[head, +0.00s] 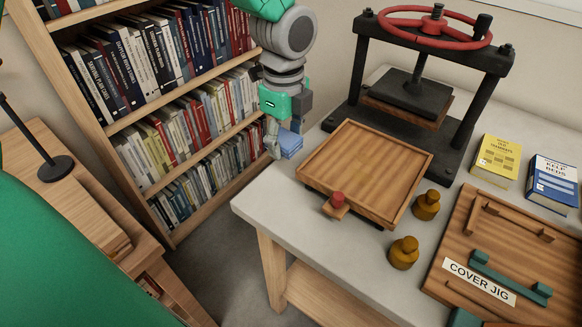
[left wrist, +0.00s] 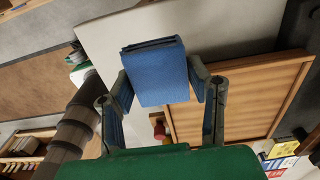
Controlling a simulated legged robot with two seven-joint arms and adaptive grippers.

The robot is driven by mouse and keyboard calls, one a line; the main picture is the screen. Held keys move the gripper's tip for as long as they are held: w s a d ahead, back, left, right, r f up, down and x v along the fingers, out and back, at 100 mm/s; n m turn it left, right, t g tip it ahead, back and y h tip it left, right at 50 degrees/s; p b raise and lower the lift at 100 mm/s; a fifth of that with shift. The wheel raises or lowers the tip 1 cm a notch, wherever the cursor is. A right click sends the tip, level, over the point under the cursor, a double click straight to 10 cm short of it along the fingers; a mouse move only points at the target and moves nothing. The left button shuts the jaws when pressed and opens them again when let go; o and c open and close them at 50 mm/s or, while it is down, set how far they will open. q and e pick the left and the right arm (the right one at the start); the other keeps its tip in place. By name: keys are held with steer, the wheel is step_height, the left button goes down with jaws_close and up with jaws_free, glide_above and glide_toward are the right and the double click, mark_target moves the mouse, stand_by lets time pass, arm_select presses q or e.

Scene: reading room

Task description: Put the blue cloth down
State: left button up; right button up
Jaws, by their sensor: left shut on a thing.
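The blue cloth (head: 290,144) is a folded, thick blue block at the back left edge of the pale table. My left gripper (head: 273,140) comes down from above at the cloth's left side, partly in front of it. In the left wrist view, the cloth (left wrist: 158,72) sits between the two fingers of my left gripper, which is shut on it. The pale tabletop lies beyond it in that view. I cannot tell whether the cloth touches the table. I do not make out my right gripper.
A wooden tray (head: 335,131) lies right of the cloth, with a red-knobbed stamp (head: 337,203) at its front. A black press (head: 480,95) stands behind. Two brass weights, two books and a cover jig (head: 455,232) fill the right. A bookshelf (head: 122,238) stands left. Bare tabletop (head: 275,200) shows front left.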

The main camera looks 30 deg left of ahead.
arm_select(q)
glide_above(287, 178)
step_height(287, 178, down, 5)
steer(key=shift+d+r+b, duration=0.15)
steer(key=shift+b, duration=0.3)
step_height(287, 178, down, 3)
steer(key=shift+f+b, duration=0.15)
steer(key=shift+b, duration=0.25)
steer(key=shift+f, duration=0.15)
steer(key=o, duration=0.9)
step_height(287, 178, up, 12)
steer(key=p, duration=0.3)
